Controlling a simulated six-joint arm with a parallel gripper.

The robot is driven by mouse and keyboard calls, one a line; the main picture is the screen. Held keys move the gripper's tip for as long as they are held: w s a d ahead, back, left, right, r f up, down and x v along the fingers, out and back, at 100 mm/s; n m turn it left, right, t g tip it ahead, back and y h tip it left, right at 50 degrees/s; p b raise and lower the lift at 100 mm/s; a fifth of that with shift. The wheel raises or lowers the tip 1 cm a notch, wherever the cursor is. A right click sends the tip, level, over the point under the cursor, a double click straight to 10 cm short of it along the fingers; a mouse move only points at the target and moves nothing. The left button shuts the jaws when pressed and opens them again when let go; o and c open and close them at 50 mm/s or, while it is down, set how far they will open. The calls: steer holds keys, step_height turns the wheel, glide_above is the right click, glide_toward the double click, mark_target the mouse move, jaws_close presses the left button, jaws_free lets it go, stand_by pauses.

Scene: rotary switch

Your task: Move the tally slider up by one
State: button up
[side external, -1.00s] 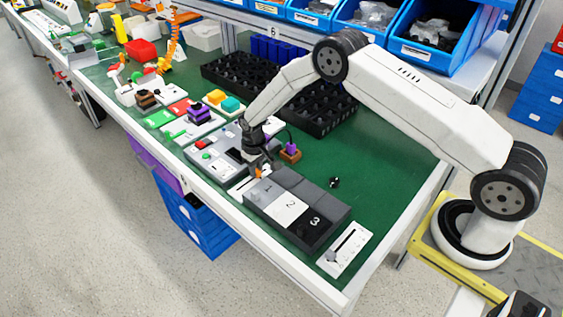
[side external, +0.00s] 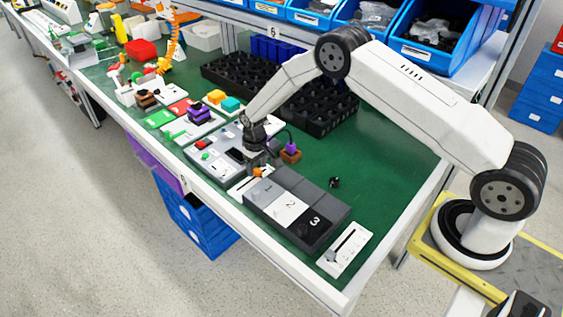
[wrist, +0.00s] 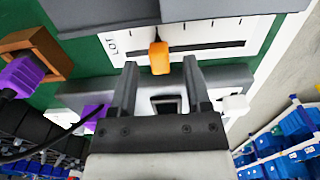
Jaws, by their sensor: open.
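A white slider panel (wrist: 207,45) with a dark slot, scale marks and partly readable lettering carries an orange knob (wrist: 159,57). The same panel (side external: 240,187) and knob (side external: 259,172) show in the side view, beside the numbered block. I cannot read a tally label on it. My gripper (wrist: 160,67) is open, with one finger on each side of the knob's near end. A gap shows on both sides, so neither finger visibly touches it. In the side view my gripper (side external: 257,163) is low over the panel and hides part of it.
A grey block with panels numbered 1, 2, 3 (side external: 291,206) adjoins the slider panel. Another white slider panel (side external: 345,249) lies at the near table corner. A brown block with a purple plug (side external: 290,153) and black trays (side external: 318,107) stand behind. Green table at right is mostly clear.

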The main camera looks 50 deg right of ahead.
mark_target(257, 170)
steer(key=shift+r, duration=3.45)
steer(key=shift+s+r, duration=0.25)
steer(key=shift+r, duration=0.2)
steer(key=s+r+t, duration=0.1)
steer(key=s+r, duration=0.3)
steer(key=s, duration=0.4)
steer(key=s+r, duration=0.4)
steer(key=s, duration=0.5)
steer(key=s+r+t, duration=0.1)
steer(key=s+r, duration=0.3)
steer(key=s, duration=0.5)
steer(key=shift+r+t, duration=0.25)
steer(key=shift+t, duration=0.05)
